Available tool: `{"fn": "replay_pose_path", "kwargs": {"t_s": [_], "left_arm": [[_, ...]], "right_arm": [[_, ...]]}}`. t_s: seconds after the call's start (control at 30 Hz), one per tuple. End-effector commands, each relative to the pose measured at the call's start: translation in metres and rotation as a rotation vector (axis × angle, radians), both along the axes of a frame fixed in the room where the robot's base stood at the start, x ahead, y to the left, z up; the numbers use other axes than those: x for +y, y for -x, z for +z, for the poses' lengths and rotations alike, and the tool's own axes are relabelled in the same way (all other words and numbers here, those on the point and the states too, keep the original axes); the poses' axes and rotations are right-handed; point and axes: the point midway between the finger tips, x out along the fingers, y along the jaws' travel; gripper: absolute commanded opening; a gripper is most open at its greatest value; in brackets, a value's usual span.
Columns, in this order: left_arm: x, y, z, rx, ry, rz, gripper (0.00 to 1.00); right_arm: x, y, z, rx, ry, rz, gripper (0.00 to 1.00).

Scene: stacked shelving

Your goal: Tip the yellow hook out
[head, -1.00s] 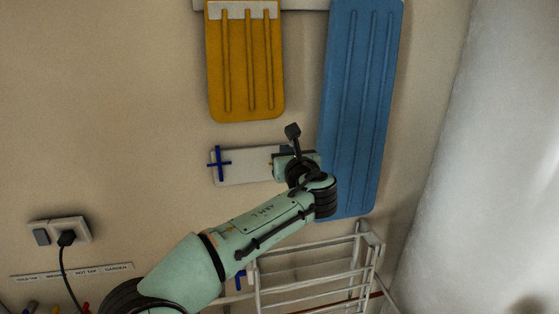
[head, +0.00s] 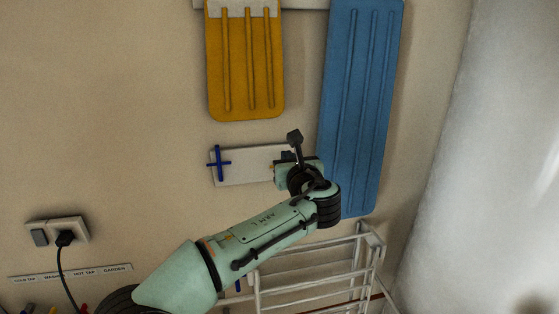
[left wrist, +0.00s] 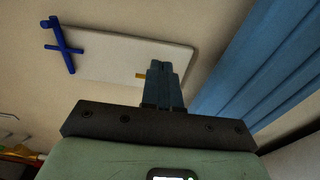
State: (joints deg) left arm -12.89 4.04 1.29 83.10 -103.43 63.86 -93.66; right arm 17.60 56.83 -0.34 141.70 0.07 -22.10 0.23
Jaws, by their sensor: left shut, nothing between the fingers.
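A small yellow piece, which looks like the yellow hook (left wrist: 141,75), sticks out to the left of my fingers in the left wrist view, against the pale wall plate (left wrist: 115,50). The rest of it is hidden behind the fingers. A blue cross-shaped hook (left wrist: 62,46) is on the plate's left end; it also shows in the head view (head: 219,163). My left gripper (left wrist: 160,66) is shut and empty, its fingertips in front of the plate's lower right part. In the head view my left gripper (head: 294,137) is at the plate's right end. My right gripper is not in view.
An orange-yellow ribbed board (head: 245,70) and a long blue ribbed board (head: 360,110) hang above and right of the plate. A white wire rack (head: 305,272) is below. A socket with a plug (head: 60,234) is at left.

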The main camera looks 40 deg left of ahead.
Motion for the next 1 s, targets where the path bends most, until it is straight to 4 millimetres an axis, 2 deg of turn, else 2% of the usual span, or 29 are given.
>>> {"fn": "replay_pose_path", "kwargs": {"t_s": [1.0], "left_arm": [[-0.010, 0.008, -0.013, 0.000, 0.000, 0.001, 0.00]], "right_arm": [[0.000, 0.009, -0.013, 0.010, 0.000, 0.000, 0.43]]}}
